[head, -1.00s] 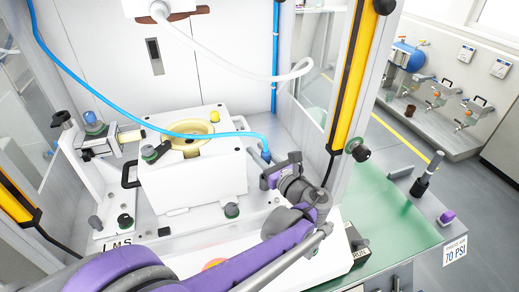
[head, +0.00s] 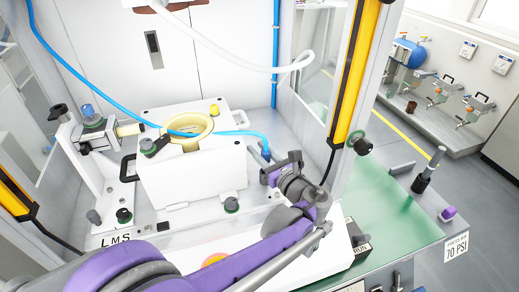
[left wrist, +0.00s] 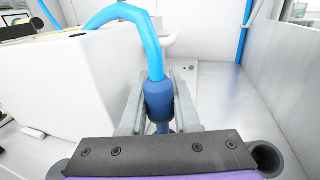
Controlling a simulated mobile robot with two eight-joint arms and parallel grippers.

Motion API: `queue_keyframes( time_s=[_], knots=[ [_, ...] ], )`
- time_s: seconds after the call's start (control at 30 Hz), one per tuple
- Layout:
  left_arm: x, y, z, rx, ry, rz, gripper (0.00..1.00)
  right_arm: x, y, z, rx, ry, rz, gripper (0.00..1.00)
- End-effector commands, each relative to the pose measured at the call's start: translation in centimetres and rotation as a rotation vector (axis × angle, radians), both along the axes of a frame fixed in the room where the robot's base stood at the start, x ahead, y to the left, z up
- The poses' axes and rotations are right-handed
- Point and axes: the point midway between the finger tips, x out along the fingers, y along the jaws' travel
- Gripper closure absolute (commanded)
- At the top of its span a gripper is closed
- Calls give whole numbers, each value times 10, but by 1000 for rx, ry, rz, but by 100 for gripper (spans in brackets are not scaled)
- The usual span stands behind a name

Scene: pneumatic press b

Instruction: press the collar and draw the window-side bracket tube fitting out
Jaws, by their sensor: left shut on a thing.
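The tube fitting (head: 264,150) is a dark blue sleeve with a bright blue tube (head: 240,133) bending out of its top. In the left wrist view the fitting (left wrist: 159,100) stands upright between my fingers. My left gripper (head: 274,172) is shut on it, to the right of the white press block; one grey finger is on each side of the sleeve. A thinner blue stem shows below the sleeve. The lower end and its seat are hidden behind my gripper body, so I cannot tell how deep it sits. My right gripper is not in view.
The white block (head: 205,170) with a cream funnel (head: 187,127) stands left of my gripper. A bracket with a blue-topped part (head: 88,112) is further left. A yellow and black guard post (head: 350,75) rises at the right. A white hose (head: 235,65) hangs above.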

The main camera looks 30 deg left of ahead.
Motion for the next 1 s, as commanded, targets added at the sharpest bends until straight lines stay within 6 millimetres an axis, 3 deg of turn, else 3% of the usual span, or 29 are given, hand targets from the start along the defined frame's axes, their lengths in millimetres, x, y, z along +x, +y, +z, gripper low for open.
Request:
queue_keyframes(
  time_s=[1.0],
  knots=[
    [0, 0, -32, 0, 0, 0, 100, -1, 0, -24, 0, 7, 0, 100]
  ],
)
